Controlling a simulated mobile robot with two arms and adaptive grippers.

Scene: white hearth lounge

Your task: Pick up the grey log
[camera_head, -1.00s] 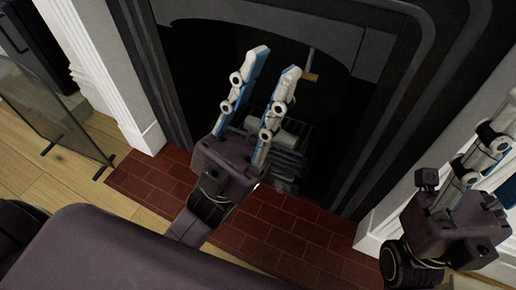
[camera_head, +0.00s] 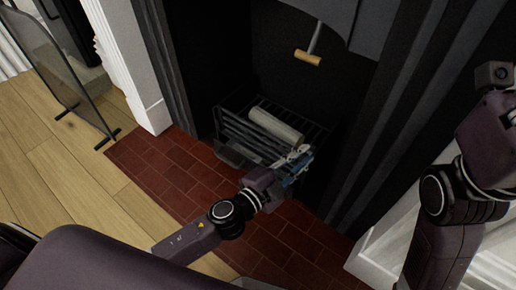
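The grey log (camera_head: 275,125) is a pale cylinder lying on the black metal grate (camera_head: 236,128) inside the fireplace. My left gripper (camera_head: 302,162) is at the right part of the grate, just below and right of the log's right end. Its fingers overlap one another in this view, so the gap between them is unclear. It does not visibly hold the log. Part of my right gripper (camera_head: 490,135) shows at the right edge of the picture. Its fingers are outside the frame.
The dark fireplace surround rises on both sides of the opening. A wooden-handled rod (camera_head: 308,58) hangs above the grate. A red brick hearth (camera_head: 172,172) lies in front. A glass screen (camera_head: 62,70) stands at left on the wooden floor (camera_head: 60,165).

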